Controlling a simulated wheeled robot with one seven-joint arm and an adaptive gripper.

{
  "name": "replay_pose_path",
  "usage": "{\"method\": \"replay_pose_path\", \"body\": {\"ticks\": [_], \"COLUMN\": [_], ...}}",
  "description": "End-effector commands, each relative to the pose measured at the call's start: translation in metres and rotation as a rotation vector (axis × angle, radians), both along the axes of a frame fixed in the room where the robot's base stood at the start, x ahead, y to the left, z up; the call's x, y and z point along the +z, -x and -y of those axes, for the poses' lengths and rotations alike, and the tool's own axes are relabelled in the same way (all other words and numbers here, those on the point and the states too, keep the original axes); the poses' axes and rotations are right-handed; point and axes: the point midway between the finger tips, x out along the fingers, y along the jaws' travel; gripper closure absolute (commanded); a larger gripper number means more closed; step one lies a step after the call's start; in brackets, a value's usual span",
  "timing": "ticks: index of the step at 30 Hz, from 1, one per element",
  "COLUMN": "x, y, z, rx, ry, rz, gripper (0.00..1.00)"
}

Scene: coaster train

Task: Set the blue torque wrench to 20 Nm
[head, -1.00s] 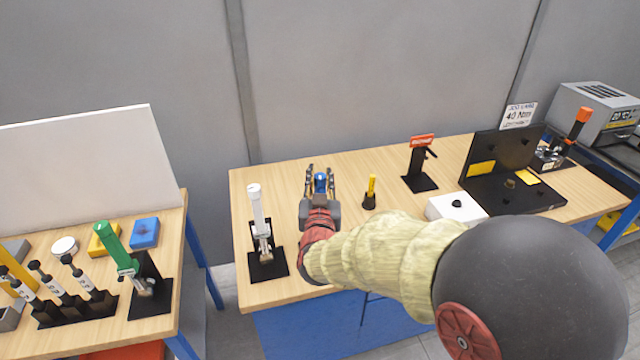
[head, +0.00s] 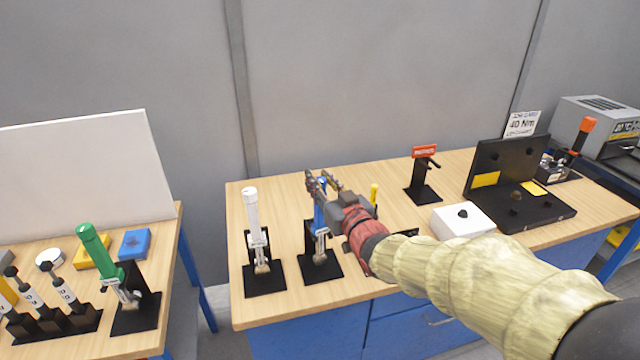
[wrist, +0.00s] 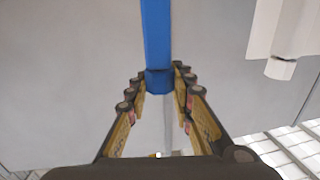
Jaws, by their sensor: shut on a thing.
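The blue torque wrench (head: 319,217) stands upright in a black stand (head: 321,267) on the middle workbench. My gripper (head: 323,181) reaches it from the right, near the top of its handle. In the wrist view, the blue handle (wrist: 156,40) comes down between my two fingers (wrist: 158,98), which are shut on it near its collar. A grey shaft continues below the collar. My fingers hide part of the handle in the head view, and the scale cannot be read in either view.
A white wrench (head: 251,212) stands close to the left in its own stand. A yellow-handled tool (head: 374,193) is just behind my gripper. A white box (head: 463,219), a black open case (head: 519,205) and a red-signed stand (head: 423,180) are on the right. A green wrench (head: 97,245) is on the left bench.

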Motion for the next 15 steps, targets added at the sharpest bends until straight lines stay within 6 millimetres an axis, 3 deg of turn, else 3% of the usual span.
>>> {"method": "replay_pose_path", "body": {"ticks": [14,15], "x": [0.0017,0.0018], "y": [0.0000,0.0000], "z": [-0.0004,-0.0004], "rx": [0.009,0.009], "ry": [0.000,0.000], "rz": [0.003,0.003], "gripper": [1.00,0.75]}}
